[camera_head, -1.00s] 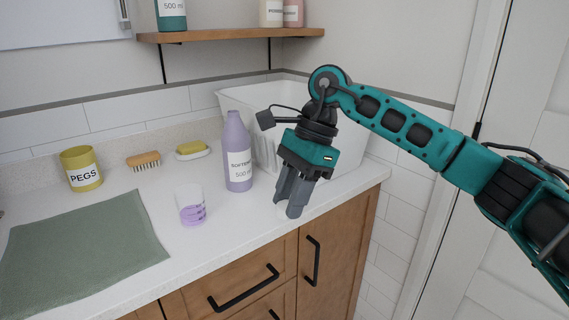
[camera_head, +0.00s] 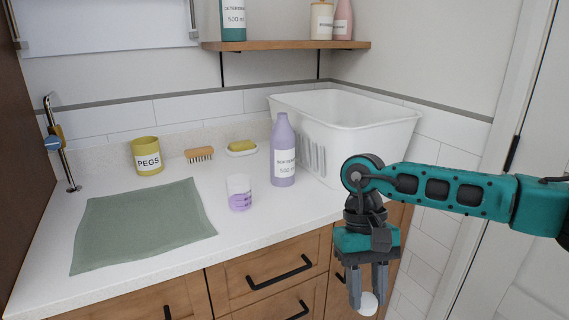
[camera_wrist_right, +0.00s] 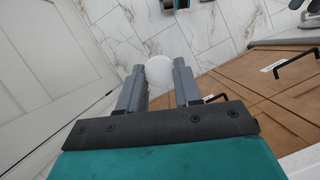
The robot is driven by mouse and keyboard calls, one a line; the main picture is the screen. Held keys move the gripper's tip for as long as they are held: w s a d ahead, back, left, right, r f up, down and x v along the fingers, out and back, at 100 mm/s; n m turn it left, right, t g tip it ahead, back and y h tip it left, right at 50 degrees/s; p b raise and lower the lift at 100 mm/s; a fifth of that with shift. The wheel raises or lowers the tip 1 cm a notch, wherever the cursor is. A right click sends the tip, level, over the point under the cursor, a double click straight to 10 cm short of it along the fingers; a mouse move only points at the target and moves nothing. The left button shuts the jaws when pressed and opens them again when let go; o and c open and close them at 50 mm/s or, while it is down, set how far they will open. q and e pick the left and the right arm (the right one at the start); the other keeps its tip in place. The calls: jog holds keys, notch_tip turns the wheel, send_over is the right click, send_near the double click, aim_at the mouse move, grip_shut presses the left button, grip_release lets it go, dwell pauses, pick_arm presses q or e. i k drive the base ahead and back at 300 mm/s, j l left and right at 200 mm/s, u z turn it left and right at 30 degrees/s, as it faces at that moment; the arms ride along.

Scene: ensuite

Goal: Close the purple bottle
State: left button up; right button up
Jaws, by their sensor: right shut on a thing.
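The purple bottle (camera_head: 283,152) stands upright on the white counter, its label facing me. Its top narrows to a neck, and I cannot make out a cap on it. My right gripper (camera_head: 369,290) is shut on a small round white thing, likely a cap (camera_head: 368,304), held in front of the counter's front edge, to the right of and nearer than the bottle. In the right wrist view the white cap (camera_wrist_right: 159,70) sits between the fingertips (camera_wrist_right: 159,76), with floor behind it. My left gripper is not in view.
A clear cup with purple contents (camera_head: 239,194) stands left of the bottle. A white basket (camera_head: 375,135) is behind and right of it. A green cloth (camera_head: 140,225), a PEGS pot (camera_head: 147,157), a brush (camera_head: 199,154) and a yellow sponge on a dish (camera_head: 242,148) lie left. A shelf (camera_head: 290,46) hangs above.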

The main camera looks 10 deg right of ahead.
aim_at(282, 137)
jog(key=k+z, duration=0.1)
jog(key=z, duration=0.35)
jog(key=k+l+z, duration=0.1)
jog(key=z, duration=0.3)
jog(key=k+l+z, duration=0.1)
jog(key=z, duration=0.35)
jog(key=i+l, duration=0.05)
jog(key=l, duration=0.05)
